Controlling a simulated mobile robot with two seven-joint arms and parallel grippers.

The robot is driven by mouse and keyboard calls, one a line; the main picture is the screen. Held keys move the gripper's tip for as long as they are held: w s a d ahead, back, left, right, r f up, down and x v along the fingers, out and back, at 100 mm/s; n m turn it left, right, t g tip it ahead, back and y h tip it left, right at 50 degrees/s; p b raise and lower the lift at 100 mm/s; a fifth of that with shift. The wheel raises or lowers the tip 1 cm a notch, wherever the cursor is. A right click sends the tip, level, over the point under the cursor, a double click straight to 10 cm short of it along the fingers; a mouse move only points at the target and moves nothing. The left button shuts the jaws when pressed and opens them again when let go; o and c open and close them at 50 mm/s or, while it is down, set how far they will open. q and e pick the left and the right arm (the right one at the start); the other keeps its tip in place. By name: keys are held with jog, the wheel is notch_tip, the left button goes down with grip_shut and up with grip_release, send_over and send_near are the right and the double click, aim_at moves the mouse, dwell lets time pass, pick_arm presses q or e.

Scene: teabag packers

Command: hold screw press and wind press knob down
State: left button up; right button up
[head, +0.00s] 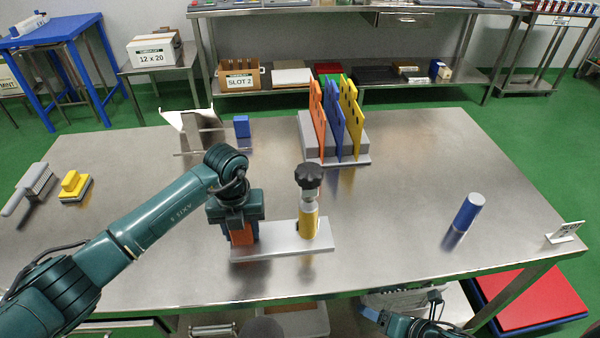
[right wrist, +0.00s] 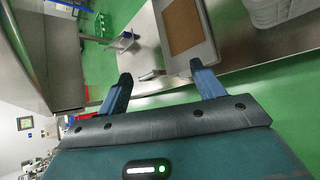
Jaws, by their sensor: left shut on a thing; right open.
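The screw press stands near the front middle of the steel table in the head view. It has a flat grey base (head: 280,250), a yellow cylinder (head: 309,222) and a black lobed knob (head: 309,176) on top. My left gripper (head: 242,232) points down at the left end of the base, shut on an orange block (head: 242,236) there. The knob stands free to the right of it, with no gripper on it. My right gripper (right wrist: 158,90) is open and empty in the right wrist view, away from the press. In the head view, my right arm shows low at the front edge.
A rack with orange, blue and yellow boards (head: 336,150) stands behind the press. A brush (head: 37,182), a yellow-topped block (head: 75,185) and a small blue block (head: 241,126) are at left and back. The table between press and blue cylinder is clear.

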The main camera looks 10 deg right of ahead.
jog(key=s+a+r+n+g+y, duration=0.35)
jog(key=s+a+n+y, duration=0.3)
jog(key=n, duration=0.85)
jog(key=a+r+n+g+y, duration=0.1)
jog(key=a+r+y, duration=0.3)
jog(key=r, duration=0.4)
jog(key=a+r+g+y, duration=0.2)
jog(key=a+r+y, duration=0.15)
jog(key=r, duration=0.45)
jog(key=n+t+h, duration=0.2)
jog(key=t+h, duration=0.1)
jog(key=t, duration=0.1)
send_near(300, 175)
jog(key=shift+g, duration=0.25)
jog(key=x, duration=0.3)
jog(key=w+f+x, duration=0.1)
jog(key=x, duration=0.6)
jog(key=shift+w+d+f, duration=0.1)
jog(key=shift+w+f, duration=0.1)
jog(key=shift+w, duration=0.25)
jog(key=shift+c, duration=0.4)
jog(key=c, duration=0.9)
